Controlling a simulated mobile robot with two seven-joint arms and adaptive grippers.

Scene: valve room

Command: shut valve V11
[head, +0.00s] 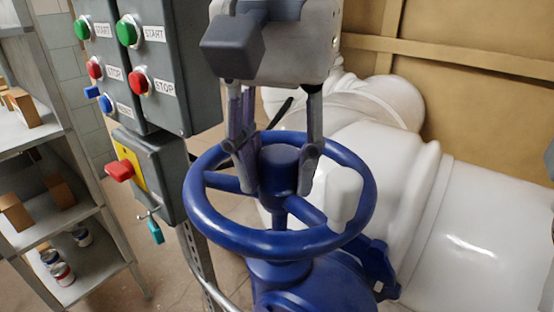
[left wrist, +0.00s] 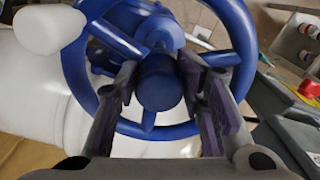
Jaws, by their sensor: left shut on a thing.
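A blue handwheel (head: 192,212) with spokes and a raised round hub sits on a blue valve body (head: 300,285). No label reading V11 shows on it. My left gripper (head: 275,168) comes down from above, its two fingers on opposite sides of the hub, shut on it. In the left wrist view the fingers of my left gripper (left wrist: 160,82) flank the hub, inside the wheel rim (left wrist: 243,40). A white knob (head: 345,198) stands at the right part of the wheel.
Large white pipes (head: 480,230) lie behind and right of the wheel. Grey control boxes with start and stop buttons (head: 166,88) stand close on the left, with a red-handled switch (head: 119,171) below. A shelf (head: 100,272) with cans and small boxes is at far left.

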